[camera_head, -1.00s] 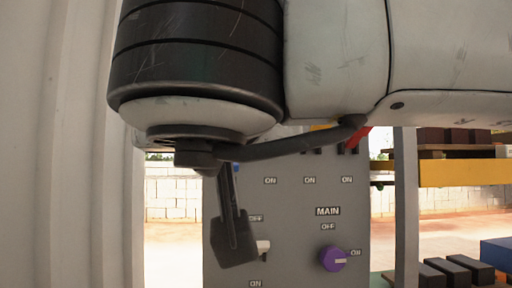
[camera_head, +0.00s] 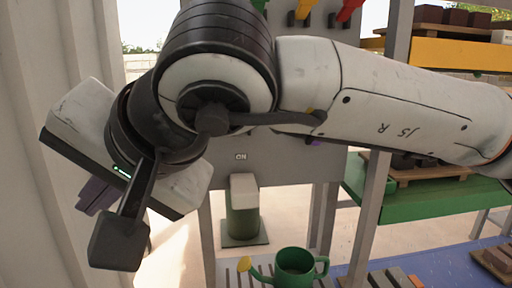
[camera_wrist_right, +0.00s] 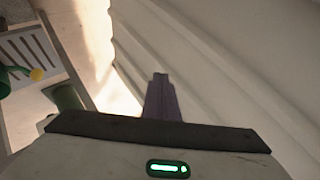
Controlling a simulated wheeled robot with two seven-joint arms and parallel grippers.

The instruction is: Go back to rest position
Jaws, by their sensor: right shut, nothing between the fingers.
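My right arm crosses the head view from the right, in front of a grey control panel (camera_head: 270,160). Its gripper (camera_head: 97,196) hangs at the lower left beside the pale ribbed wall. The purple fingers are partly hidden by the gripper body. In the right wrist view the purple fingers (camera_wrist_right: 161,98) are together and empty, in front of the pale wall. My left gripper is not in view.
The pale wall (camera_head: 45,220) stands close to the right gripper. A green watering can (camera_head: 296,264) stands on a slatted surface below the panel. A green post with a pale top (camera_head: 243,192) is behind it. Shelves with blocks are at the right.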

